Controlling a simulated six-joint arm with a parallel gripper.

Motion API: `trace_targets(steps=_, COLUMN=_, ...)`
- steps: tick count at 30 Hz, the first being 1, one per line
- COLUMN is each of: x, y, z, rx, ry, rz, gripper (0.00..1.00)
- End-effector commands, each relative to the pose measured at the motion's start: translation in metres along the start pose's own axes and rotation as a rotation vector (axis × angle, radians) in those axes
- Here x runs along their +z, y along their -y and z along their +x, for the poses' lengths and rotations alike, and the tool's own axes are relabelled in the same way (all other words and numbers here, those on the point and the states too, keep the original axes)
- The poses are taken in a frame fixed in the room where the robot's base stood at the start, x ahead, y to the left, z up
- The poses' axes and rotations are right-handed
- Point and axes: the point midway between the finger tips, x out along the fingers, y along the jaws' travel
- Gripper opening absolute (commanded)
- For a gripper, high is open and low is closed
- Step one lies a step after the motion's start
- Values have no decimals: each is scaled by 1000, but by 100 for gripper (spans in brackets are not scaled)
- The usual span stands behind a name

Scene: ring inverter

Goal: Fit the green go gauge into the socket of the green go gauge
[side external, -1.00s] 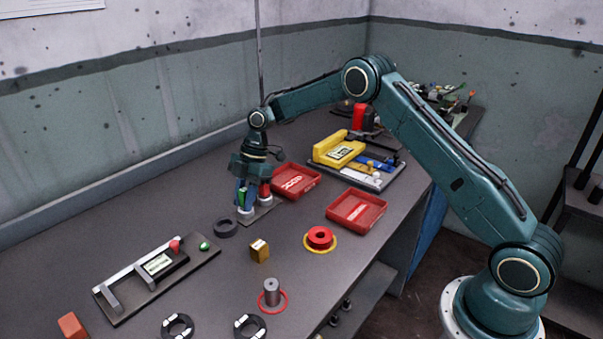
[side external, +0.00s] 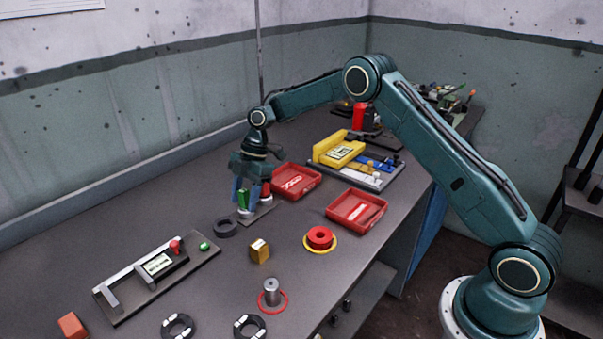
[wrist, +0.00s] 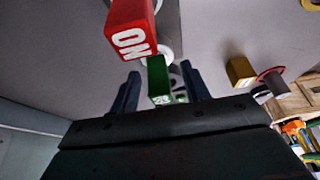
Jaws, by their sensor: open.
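The green go gauge (side external: 243,199) stands upright over a white ring-shaped socket (side external: 243,213) on a small grey stand (side external: 260,213). Its lower end appears to be in the socket, but how deep I cannot tell. My gripper (side external: 245,206) points down with its fingers open on either side of the green gauge. In the wrist view the green gauge (wrist: 157,79) shows between the two spread fingertips of my gripper (wrist: 160,73).
A dark ring (side external: 226,228) lies close in front of the stand. Two red trays (side external: 296,180) (side external: 357,210) lie to the right. A brass block (side external: 259,251), a red ring part (side external: 320,238) and a grey post (side external: 271,290) stand nearer. A slide fixture (side external: 158,275) is at left.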

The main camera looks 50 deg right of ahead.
Motion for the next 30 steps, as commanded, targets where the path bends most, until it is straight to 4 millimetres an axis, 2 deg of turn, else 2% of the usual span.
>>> trace_targets(steps=5, x=0, y=-1, z=-19, rx=5, ry=0, rz=-1, gripper=47)
trace_targets(steps=19, x=1, y=-1, z=-87, rx=4, ry=1, rz=-2, gripper=47)
trace_targets(steps=30, x=0, y=0, z=-110, rx=1, ry=-2, rz=0, gripper=47)
